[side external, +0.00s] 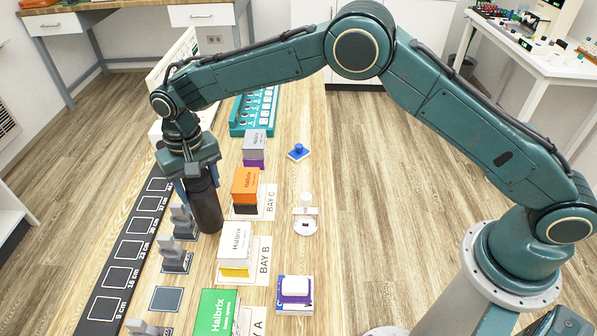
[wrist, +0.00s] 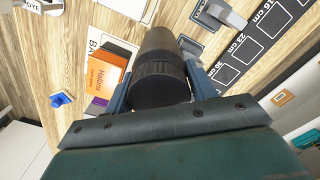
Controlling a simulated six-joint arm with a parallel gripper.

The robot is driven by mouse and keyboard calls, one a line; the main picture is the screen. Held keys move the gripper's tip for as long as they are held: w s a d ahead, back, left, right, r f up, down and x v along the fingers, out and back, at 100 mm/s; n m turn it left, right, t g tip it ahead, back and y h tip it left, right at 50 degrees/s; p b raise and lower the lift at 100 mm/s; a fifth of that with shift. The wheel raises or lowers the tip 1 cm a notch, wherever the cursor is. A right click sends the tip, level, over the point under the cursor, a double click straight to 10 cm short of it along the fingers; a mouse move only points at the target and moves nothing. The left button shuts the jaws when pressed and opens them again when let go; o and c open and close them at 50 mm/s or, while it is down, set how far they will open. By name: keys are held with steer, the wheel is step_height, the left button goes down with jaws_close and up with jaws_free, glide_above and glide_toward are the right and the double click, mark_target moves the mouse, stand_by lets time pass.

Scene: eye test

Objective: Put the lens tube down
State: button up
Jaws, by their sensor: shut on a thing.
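The lens tube (side external: 207,208) is a dark, upright cylinder over the wooden bench, left of the orange box in the side view. My gripper (side external: 198,186) is shut on its upper part, with blue fingers on either side. I cannot tell whether its lower end touches the bench. In the wrist view the tube (wrist: 158,75) shows its ribbed near end between the two fingers of my gripper (wrist: 160,85). The tube hides part of the bench behind it.
A black strip (side external: 110,280) with outlined squares and cm marks runs along the left edge. Grey stands (side external: 174,259) line it near the tube. An orange box (side external: 245,184), a white box (side external: 235,240) and a green box (side external: 213,312) stand right of them. Bare wood (side external: 335,230) lies rightward.

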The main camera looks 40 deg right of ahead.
steer(key=shift+f, duration=1.45)
steer(key=o, duration=1.3)
steer(key=shift+o, duration=0.2)
step_height(320, 180, up, 12)
steer(key=shift+r, duration=0.1)
steer(key=shift+r, duration=0.1)
